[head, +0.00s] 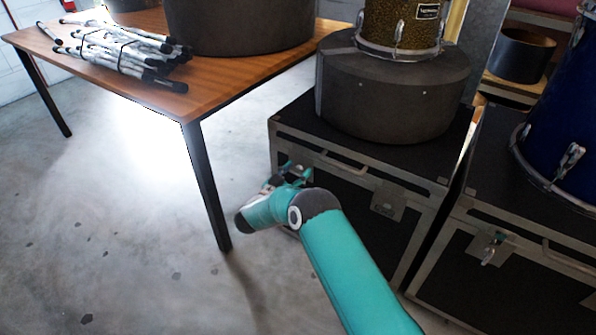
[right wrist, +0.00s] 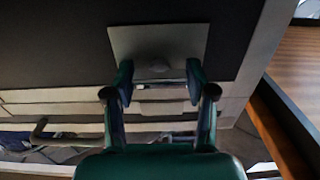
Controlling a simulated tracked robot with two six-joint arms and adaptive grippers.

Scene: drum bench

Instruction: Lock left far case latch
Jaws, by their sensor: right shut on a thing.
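The left case (head: 436,181) is a black flight case with metal edges, standing on the floor below a dark round drum case. My right gripper (head: 290,173) is at the left end of its front face, and the arm hides part of that face. In the right wrist view the far latch's grey plate (right wrist: 180,38) lies just beyond the fingertips. My right gripper (right wrist: 159,78) is shut on the latch part between its fingers, and its exact angle is hard to see. The near latch (head: 387,205) sits further right on the same front. My left gripper is not in view.
A wooden table (head: 215,85) with bundled sticks (head: 115,50) stands to the left, its leg (head: 207,185) close to my right gripper. Another case (head: 490,275) with a blue drum (head: 570,125) stands at the right. The floor at front left is clear.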

